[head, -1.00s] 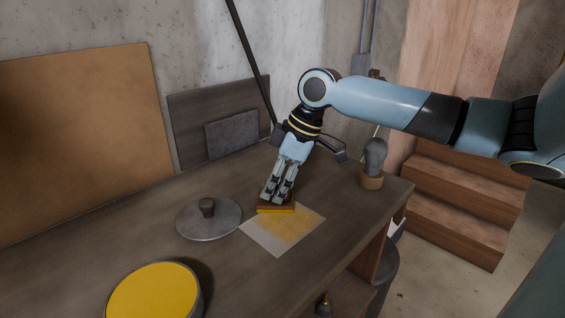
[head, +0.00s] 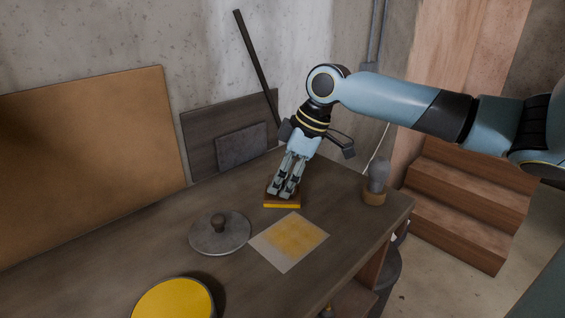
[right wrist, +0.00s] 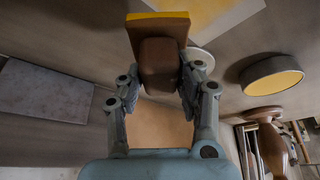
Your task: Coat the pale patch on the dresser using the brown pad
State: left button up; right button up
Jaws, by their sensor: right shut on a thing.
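The pale patch (head: 262,249) lies flat on the dresser top (head: 130,270); its middle carries a yellow coat, while its borders are still pale. The brown pad (head: 272,197) has a yellow lower face and is just behind the patch in the head view, apart from it. My right gripper (head: 288,190) is shut on the pad from above. In the right wrist view the pad (right wrist: 160,62) sits between both fingers, with the patch (right wrist: 205,14) beyond it. Whether the pad touches the dresser top is hard to tell. My left gripper is not in view.
A round tub of yellow (head: 175,300) stands at the front edge of the head view. A grey round lid with a knob (head: 220,238) lies left of the patch. A grey-headed object (head: 376,180) stands near the right edge. Boards lean against the wall.

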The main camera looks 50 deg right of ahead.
jog(key=shift+r, duration=0.1)
notch_tip(320, 180, up, 2)
jog(key=shift+r+p, duration=0.1)
jog(key=shift+p, duration=1)
jog(key=shift+r, duration=0.4)
